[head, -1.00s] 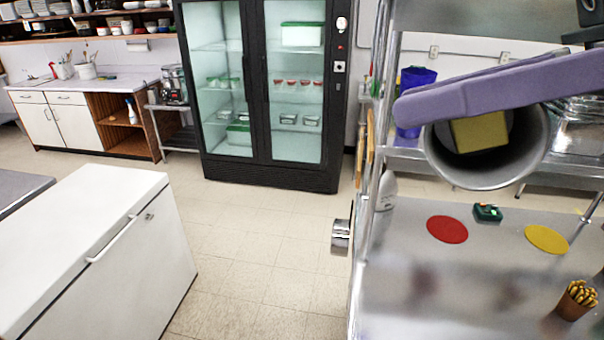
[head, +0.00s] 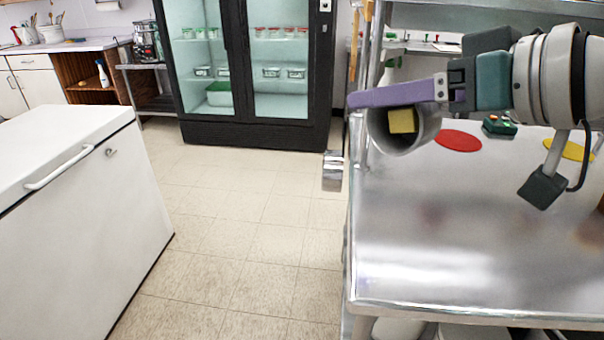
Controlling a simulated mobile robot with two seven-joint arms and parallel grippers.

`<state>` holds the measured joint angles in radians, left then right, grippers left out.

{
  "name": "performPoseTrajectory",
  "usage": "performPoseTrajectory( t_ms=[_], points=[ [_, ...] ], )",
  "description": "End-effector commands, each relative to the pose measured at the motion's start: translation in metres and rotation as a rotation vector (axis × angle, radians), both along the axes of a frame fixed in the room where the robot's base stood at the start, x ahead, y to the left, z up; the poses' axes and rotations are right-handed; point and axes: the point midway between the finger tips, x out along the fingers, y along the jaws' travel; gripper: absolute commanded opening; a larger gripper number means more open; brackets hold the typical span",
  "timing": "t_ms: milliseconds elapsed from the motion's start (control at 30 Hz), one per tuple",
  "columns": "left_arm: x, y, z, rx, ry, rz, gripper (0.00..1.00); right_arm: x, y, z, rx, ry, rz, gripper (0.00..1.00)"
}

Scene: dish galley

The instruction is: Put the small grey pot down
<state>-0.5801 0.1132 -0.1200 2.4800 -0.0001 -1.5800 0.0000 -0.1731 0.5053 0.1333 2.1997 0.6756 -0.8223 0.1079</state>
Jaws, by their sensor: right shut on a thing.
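The small grey pot (head: 428,128) is tipped on its side, its mouth toward me. A yellow block (head: 403,121) shows inside the mouth. My right gripper (head: 372,97) has a purple finger lying across the pot's upper rim; it is shut on the pot. The other finger is not clearly visible. The pot appears near the left side of the steel table (head: 440,245). I cannot tell whether it touches the tabletop. My left gripper is not in view.
A red disc (head: 458,141), a yellow disc (head: 570,149) and a green button box (head: 499,126) are toward the table's back. The front tabletop is clear. A steel post (head: 368,80) rises at its left edge. A white chest (head: 75,215) stands left across open floor.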

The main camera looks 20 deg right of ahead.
Motion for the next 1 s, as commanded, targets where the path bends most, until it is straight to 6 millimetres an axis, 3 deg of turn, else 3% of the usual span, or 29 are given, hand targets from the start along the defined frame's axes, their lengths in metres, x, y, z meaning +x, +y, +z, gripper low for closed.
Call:
performPoseTrajectory(
  t_ms=[33, 200, 300, 833, 1000],
  points=[
    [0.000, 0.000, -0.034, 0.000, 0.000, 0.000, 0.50, 0.004, -0.001, -0.034, 0.001, -0.003, -0.021, 0.00],
    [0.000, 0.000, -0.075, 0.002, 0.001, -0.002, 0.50, 0.013, -0.006, -0.076, 0.001, -0.003, -0.085, 0.00],
    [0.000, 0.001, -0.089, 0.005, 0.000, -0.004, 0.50, 0.016, -0.008, -0.089, 0.000, -0.003, -0.108, 0.00],
    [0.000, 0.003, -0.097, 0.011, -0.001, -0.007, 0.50, 0.019, -0.009, -0.099, 0.000, 0.000, -0.129, 0.00],
    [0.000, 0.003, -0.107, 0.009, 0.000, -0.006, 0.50, 0.018, -0.009, -0.133, 0.001, 0.007, -0.130, 0.00]
  ],
)
